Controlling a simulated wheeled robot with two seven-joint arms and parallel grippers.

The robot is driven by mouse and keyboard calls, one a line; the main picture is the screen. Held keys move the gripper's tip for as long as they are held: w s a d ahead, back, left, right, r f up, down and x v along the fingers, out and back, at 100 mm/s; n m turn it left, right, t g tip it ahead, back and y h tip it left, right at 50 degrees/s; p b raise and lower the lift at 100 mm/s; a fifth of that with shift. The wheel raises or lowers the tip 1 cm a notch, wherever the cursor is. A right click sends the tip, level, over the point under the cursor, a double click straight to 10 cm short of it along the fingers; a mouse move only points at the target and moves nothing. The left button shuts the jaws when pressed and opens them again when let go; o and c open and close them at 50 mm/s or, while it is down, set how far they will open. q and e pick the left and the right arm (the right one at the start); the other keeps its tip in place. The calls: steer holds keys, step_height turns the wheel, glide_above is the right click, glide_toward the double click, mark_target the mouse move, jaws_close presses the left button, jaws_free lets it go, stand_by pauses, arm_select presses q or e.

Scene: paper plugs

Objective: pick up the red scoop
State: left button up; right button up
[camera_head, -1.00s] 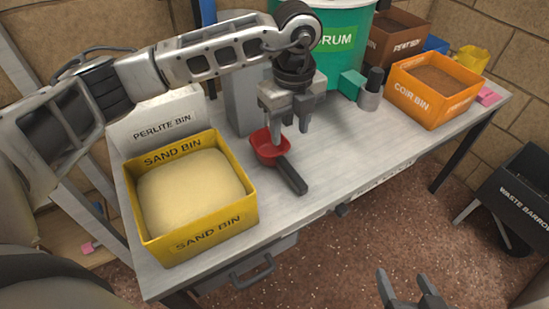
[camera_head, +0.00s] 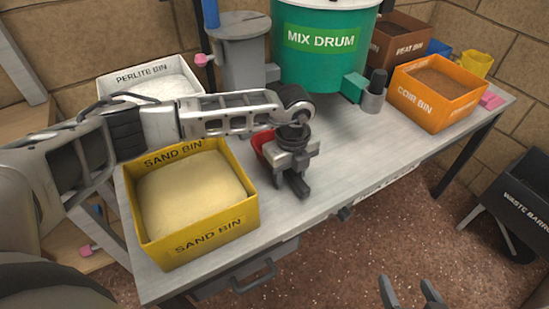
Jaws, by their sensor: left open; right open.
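The red scoop (camera_head: 262,143) lies on the bench just right of the yellow sand bin (camera_head: 197,243). Only part of its red bowl shows. My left gripper (camera_head: 293,188) is low over the scoop, pointing down at its handle, and hides most of it. Its jaws are open; whether the handle is between the fingers or touching them I cannot tell. My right gripper (camera_head: 412,292) is open and empty at the bottom edge of the view, in front of the bench and well away from the scoop.
The perlite bin (camera_head: 150,80) stands behind the sand bin. The green mix drum (camera_head: 318,65) stands at the back, with the orange coir bin (camera_head: 436,97) to its right. The bench top (camera_head: 350,160) is clear right of my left gripper. A black waste barrow (camera_head: 515,190) is at far right.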

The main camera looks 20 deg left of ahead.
arm_select(q)
steer(key=shift+c, duration=0.4)
jaws_close()
